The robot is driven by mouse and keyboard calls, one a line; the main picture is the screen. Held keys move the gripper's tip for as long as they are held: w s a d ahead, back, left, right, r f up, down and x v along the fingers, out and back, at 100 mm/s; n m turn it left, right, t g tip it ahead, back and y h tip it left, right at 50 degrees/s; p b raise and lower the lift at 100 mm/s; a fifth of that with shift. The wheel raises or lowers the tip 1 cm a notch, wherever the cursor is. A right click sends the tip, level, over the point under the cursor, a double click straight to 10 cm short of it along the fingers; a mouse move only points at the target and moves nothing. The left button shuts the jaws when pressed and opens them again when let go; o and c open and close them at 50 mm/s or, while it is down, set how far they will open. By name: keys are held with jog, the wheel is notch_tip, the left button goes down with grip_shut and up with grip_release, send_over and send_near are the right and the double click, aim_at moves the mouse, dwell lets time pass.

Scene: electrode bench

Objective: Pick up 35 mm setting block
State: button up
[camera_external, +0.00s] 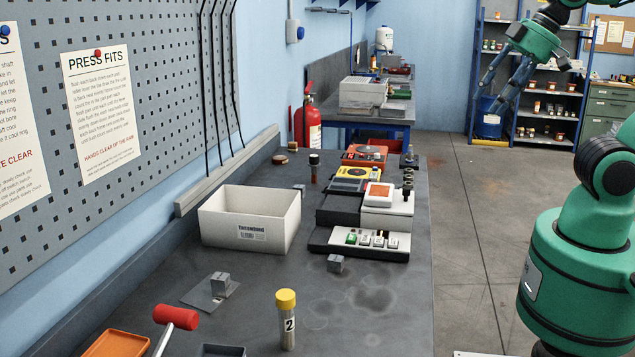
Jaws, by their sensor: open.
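Small grey blocks are on the dark bench; I cannot read a size on any of them. One grey block (335,264) sits alone on the bench top in front of the keyed device. Another grey block (220,284) stands on a thin grey plate (199,294) at the left. A third small grey piece (299,188) is partly visible behind the white bin. I cannot tell which is the 35 mm setting block. My gripper (492,98) is raised at the upper right, away from the bench, fingers apart and empty.
The right front bench top is clear.

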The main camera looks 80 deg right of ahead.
jog(key=shift+o, duration=0.3)
dwell(0.4)
jog(key=n+g+p, duration=0.3)
jog(key=n+g, duration=0.3)
jog(key=n, duration=1.1)
send_over(335, 257)
notch_tip(335, 257, down, 25)
jog(key=shift+r, duration=0.1)
jog(key=shift+f+b, duration=0.55)
jog(key=shift+f, duration=3.8)
